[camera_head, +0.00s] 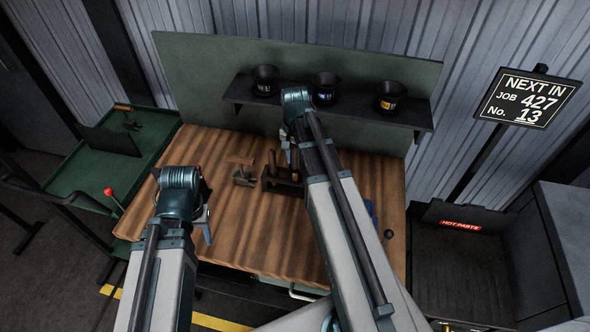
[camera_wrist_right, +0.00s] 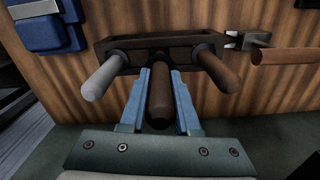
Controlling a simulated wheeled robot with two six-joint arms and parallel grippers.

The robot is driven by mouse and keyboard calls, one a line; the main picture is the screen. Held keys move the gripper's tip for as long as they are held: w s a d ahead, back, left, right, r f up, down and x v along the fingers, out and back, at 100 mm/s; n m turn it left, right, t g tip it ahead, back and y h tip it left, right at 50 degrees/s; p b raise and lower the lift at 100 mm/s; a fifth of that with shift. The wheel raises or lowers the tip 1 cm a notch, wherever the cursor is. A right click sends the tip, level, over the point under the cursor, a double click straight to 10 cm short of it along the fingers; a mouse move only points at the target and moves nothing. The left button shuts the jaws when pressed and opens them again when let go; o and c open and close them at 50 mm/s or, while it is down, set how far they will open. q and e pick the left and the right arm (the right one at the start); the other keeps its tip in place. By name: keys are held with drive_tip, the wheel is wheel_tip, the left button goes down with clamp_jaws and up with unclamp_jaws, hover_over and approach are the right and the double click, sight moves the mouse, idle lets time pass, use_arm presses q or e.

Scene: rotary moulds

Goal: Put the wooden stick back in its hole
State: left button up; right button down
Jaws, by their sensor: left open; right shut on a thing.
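A dark rack (camera_head: 270,184) stands on the wooden workbench; it also shows in the right wrist view (camera_wrist_right: 125,43). Three round handles stand in or at it: one grey (camera_wrist_right: 103,75), one reddish brown (camera_wrist_right: 218,72), and a darker brown wooden stick (camera_wrist_right: 159,98) between them. My right gripper (camera_wrist_right: 159,72) is shut on the middle stick, its blue fingers on either side. The stick lines up with the rack's middle; how deep it sits is hidden. My left gripper (camera_head: 206,226) is open and empty over the bench's left part, apart from the rack.
A metal piece with a wooden handle (camera_wrist_right: 285,56) lies close beside the rack. A blue object (camera_wrist_right: 48,26) is on the rack's other side. A shelf (camera_head: 355,117) with three black cups runs behind. The bench's front (camera_head: 270,245) is mostly clear.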

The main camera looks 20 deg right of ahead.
sight(295, 166)
drive_tip(key=shift+f+b, duration=1.8)
drive_tip(key=shift+f+b, duration=0.35)
drive_tip(key=c, duration=0.6)
unclamp_jaws()
drive_tip(key=shift+r, duration=0.1)
drive_tip(key=shift+c, duration=0.2)
